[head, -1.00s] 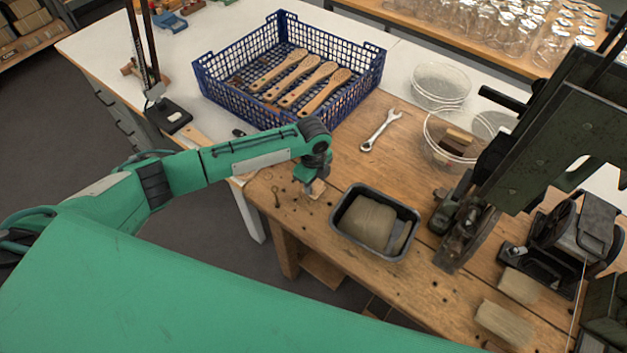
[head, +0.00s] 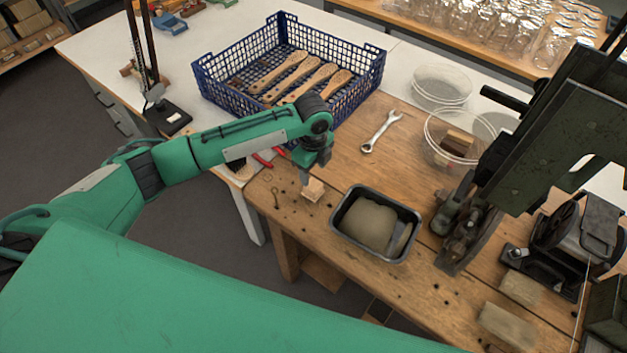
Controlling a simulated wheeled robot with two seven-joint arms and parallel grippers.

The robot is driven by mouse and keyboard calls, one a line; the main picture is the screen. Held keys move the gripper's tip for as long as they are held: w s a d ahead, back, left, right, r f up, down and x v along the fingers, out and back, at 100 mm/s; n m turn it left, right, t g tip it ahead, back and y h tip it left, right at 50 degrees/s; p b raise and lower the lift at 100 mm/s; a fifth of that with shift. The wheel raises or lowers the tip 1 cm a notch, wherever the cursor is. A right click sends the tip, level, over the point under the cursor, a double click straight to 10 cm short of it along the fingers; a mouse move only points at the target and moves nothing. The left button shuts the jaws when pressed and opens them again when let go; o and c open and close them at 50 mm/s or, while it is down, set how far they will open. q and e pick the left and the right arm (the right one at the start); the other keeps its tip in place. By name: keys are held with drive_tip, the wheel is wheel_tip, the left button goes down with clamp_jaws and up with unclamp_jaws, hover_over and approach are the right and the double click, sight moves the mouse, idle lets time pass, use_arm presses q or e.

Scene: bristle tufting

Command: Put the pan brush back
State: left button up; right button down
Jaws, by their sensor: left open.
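My left gripper (head: 306,178) is open and points down over the near left part of the wooden bench. A small pale wooden block (head: 314,190) lies at its fingertips; I cannot tell whether they touch it or whether it is the pan brush. Several long-handled wooden brushes (head: 293,80) lie side by side in the blue crate (head: 222,98). A dark-bristled brush (head: 241,169) shows partly below my left forearm, at the bench's left edge. My right gripper is not in view.
A dark tray (head: 338,228) holding greyish-brown material stands right of the gripper. A wrench (head: 381,132) lies behind it, and clear bowls (head: 441,84) stand farther back. Red-handled pliers (head: 265,159) lie by my forearm. A dark green machine (head: 530,135) blocks the right side.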

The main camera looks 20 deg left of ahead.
sight(313, 183)
use_arm(q)
drive_tip(key=shift+r+b, duration=0.3)
drive_tip(key=shift+r, duration=2.45)
